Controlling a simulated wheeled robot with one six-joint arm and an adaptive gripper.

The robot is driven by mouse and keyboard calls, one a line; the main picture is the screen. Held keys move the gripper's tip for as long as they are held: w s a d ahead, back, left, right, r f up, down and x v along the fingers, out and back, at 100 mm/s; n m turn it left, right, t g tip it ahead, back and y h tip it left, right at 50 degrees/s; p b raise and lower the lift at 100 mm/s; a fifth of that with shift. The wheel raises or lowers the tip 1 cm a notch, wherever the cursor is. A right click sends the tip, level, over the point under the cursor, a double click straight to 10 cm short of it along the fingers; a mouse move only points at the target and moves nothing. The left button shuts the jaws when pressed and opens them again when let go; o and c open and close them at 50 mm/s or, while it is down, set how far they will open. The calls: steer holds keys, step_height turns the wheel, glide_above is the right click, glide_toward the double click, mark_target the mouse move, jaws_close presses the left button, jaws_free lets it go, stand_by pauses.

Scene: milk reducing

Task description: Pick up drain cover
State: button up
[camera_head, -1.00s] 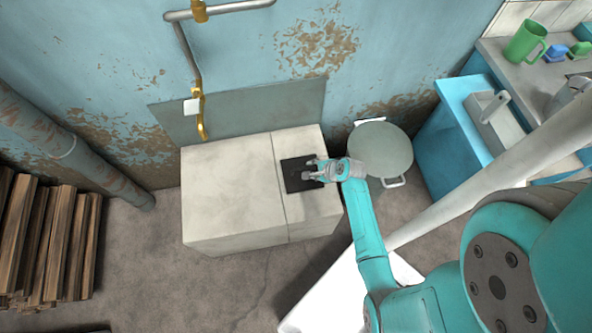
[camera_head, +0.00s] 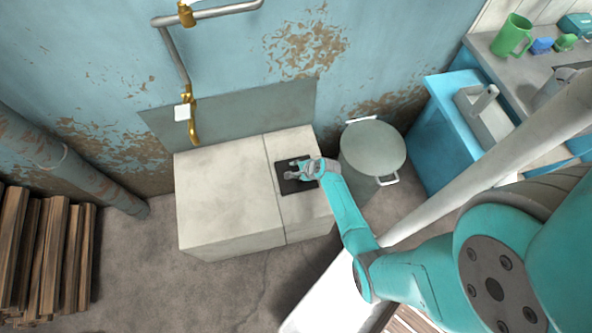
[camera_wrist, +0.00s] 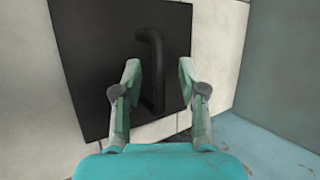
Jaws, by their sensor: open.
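The drain cover is a flat black square plate (camera_head: 296,188) on the right part of the pale block's top. In the wrist view the cover (camera_wrist: 90,60) shows a raised black bar handle (camera_wrist: 151,70). My gripper (camera_head: 290,170) is over the cover in the head view. In the wrist view my gripper (camera_wrist: 157,75) is open, with one finger on each side of the handle and a gap visible on both sides. I cannot tell how far above the plate the fingertips are.
The pale block (camera_head: 225,195) stands against the blue wall. A grey lidded can (camera_head: 373,150) is to its right, beside a blue sink cabinet (camera_head: 440,125). A pipe with a yellow tap (camera_head: 193,130) hangs above the block.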

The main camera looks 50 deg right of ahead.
steer(key=shift+w+f, duration=0.1)
steer(key=shift+f, duration=0.15)
jaws_close()
